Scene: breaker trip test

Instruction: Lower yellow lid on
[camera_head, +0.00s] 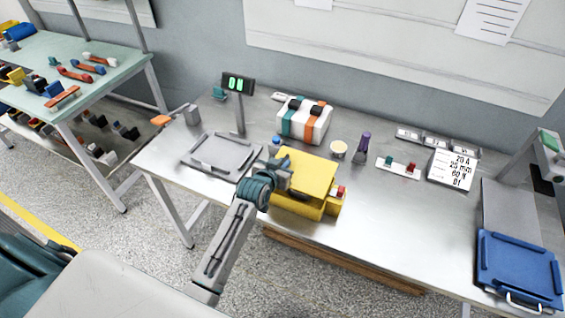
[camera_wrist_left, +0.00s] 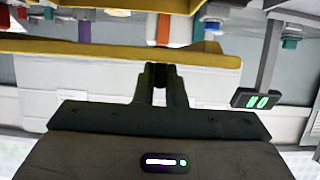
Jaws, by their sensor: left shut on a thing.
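The yellow lid (camera_head: 308,168) is over the yellow box (camera_head: 298,205) near the front edge of the middle table. My left gripper (camera_head: 285,172) is at the lid's left side, shut on it. In the left wrist view, which looks upside down, the fingers (camera_wrist_left: 160,82) meet the edge of the yellow lid (camera_wrist_left: 90,48). The lid covers the inside of the box. I cannot tell whether the lid touches the box rim all round. My right gripper is out of view.
A grey tray (camera_head: 222,156) lies left of the box, near a display (camera_head: 238,84) reading ON. A white block with coloured bands (camera_head: 303,121), a round tub (camera_head: 338,149) and a purple marker (camera_head: 363,146) stand behind. A blue panel (camera_head: 520,268) is at right.

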